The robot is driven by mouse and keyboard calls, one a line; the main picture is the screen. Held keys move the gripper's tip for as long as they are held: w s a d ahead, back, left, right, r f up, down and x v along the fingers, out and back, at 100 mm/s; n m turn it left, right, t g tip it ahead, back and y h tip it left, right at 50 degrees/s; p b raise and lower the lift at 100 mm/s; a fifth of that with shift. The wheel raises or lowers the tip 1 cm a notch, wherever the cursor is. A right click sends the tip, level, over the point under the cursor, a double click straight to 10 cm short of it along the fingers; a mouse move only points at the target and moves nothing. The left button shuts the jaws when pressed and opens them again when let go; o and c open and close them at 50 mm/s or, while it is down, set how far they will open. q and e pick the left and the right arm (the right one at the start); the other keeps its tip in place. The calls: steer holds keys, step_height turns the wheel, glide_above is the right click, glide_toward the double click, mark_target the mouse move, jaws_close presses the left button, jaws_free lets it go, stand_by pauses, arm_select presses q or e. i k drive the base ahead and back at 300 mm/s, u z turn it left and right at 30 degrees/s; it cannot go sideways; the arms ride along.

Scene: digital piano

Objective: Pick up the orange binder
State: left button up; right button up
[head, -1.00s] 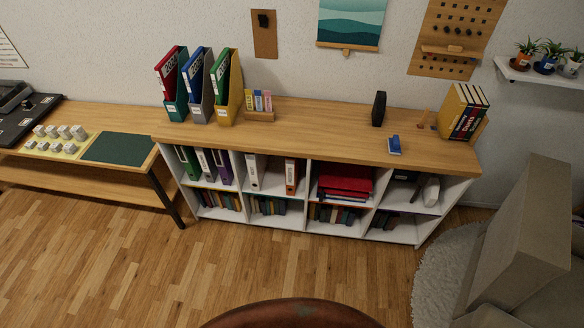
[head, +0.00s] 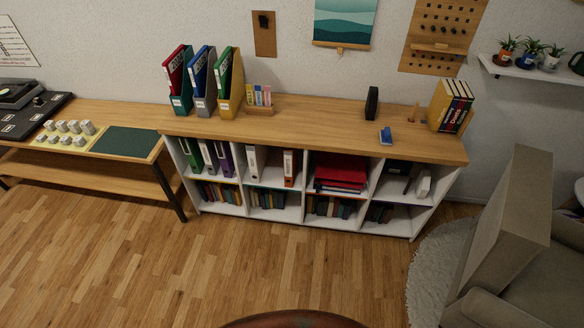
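The orange binder (head: 289,168) stands upright in the upper row of the white shelf unit (head: 203,206), in the second compartment from the left, at its right side. A white binder (head: 253,162) stands in the same compartment to its left, with a gap between them. Neither of my grippers shows in the head view.
The unit's wooden top (head: 320,130) holds magazine files, a black speaker-like box (head: 371,103) and books (head: 450,105). A desk (head: 90,175) stands left. A beige armchair (head: 510,235) on a round rug (head: 425,275) stands right. A brown rounded object (head: 295,320) shows below. Floor before the shelves is clear.

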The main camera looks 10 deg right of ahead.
mark_target(290, 155)
steer(key=k, duration=0.8)
steer(key=z, duration=0.95)
steer(key=i, duration=1.1)
steer(key=z, duration=0.5)
steer(key=i, duration=0.95)
steer(key=u, duration=1.2)
steer(key=i, duration=0.9)
steer(key=u, duration=0.95)
